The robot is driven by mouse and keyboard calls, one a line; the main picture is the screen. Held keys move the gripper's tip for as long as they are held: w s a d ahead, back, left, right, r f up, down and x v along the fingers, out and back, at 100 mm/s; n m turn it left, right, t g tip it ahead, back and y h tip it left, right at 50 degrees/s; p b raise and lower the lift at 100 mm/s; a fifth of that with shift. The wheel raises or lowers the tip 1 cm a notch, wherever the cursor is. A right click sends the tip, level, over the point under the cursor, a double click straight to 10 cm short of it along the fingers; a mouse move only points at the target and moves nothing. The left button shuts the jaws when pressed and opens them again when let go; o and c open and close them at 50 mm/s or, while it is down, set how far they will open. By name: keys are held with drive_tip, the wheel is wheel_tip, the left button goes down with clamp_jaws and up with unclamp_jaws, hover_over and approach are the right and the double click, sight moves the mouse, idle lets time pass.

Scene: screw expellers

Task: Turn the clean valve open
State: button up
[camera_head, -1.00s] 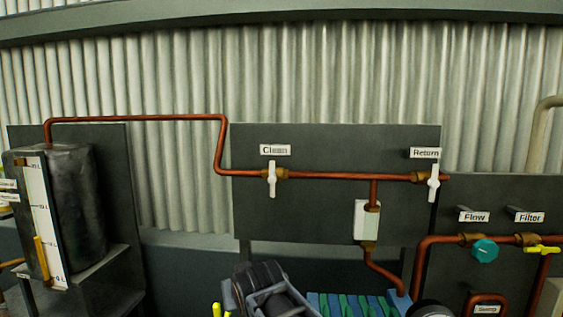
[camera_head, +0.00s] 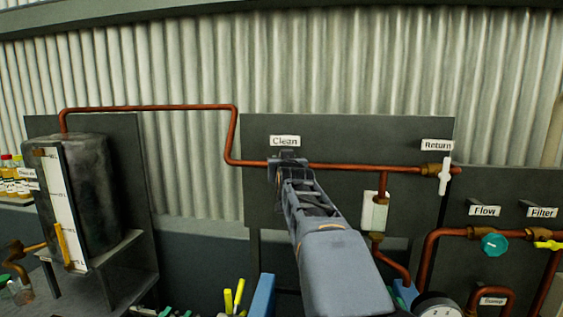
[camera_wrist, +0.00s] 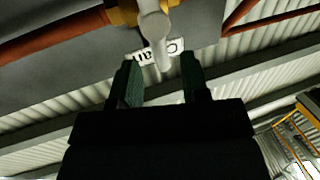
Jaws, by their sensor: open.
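The clean valve sits on the copper pipe under the "Clean" label (camera_head: 285,141). In the head view my gripper (camera_head: 288,160) is raised in front of it and hides its white handle. In the wrist view the white valve handle (camera_wrist: 154,32) shows with its brass body (camera_wrist: 122,13) behind it. The two dark green fingers of my gripper (camera_wrist: 160,82) are open, one to each side of the handle's line. The handle's end reaches toward the gap between the fingertips. I cannot tell whether the fingers touch it.
The white return valve (camera_head: 444,175) stands to the right on the same copper pipe (camera_head: 350,168). A teal flow knob (camera_head: 494,244) and a yellow filter handle (camera_head: 549,245) are lower right. A dark tank (camera_head: 85,195) stands at the left.

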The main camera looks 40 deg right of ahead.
drive_tip(key=shift+x, duration=1.9)
drive_tip(key=shift+c, duration=0.3)
clamp_jaws()
